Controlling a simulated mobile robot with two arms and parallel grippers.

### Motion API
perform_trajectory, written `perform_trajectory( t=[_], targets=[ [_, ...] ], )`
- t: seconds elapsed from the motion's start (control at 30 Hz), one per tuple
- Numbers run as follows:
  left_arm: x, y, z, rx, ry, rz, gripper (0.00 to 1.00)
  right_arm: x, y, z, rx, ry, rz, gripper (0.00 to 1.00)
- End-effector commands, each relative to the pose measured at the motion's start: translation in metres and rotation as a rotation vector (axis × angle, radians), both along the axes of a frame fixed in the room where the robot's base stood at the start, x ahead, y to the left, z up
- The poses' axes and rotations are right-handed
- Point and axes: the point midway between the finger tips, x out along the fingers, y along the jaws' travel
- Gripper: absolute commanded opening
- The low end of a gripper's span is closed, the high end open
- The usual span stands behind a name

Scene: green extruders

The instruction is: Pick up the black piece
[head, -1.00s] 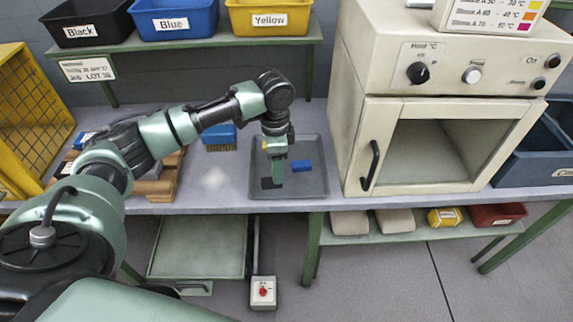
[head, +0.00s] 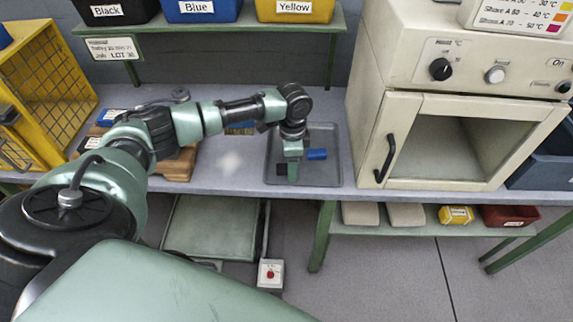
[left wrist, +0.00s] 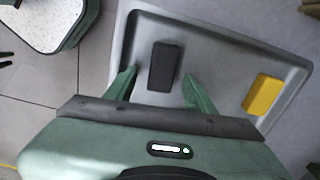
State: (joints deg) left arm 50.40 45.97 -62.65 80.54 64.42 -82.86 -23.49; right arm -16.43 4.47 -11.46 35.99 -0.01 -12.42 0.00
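The black piece (left wrist: 164,64) is a small dark block lying in the grey tray (left wrist: 225,50), seen in the left wrist view. My left gripper (left wrist: 159,78) is open, with one green finger on each side of the block's near end and gaps showing. A yellow piece (left wrist: 262,95) lies in the tray to the right in the wrist view. A blue piece (head: 316,154) shows beside the gripper. My right gripper is not in view.
A cream oven (head: 455,130) with an open-looking chamber stands right of the tray. Labelled black (head: 115,12), blue (head: 203,10) and yellow (head: 294,10) bins sit on the shelf above. A wooden pallet (head: 180,166) is left; bench space beside the tray is clear.

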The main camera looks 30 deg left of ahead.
Motion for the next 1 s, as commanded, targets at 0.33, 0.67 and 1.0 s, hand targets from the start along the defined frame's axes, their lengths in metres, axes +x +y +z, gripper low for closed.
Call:
perform_trajectory(
  t=[0.33, 0.67, 1.0],
  targets=[
    [0.0, 0.0, 0.0, 0.0, 0.0, 0.0, 0.0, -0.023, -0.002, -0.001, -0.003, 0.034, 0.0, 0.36],
    [0.001, 0.0, 0.011, 0.0, -0.003, 0.002, 0.0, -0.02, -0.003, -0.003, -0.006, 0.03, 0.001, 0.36],
    [0.002, 0.0, 0.084, -0.001, -0.007, 0.0, 0.0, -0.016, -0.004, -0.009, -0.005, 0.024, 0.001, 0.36]
  ],
)
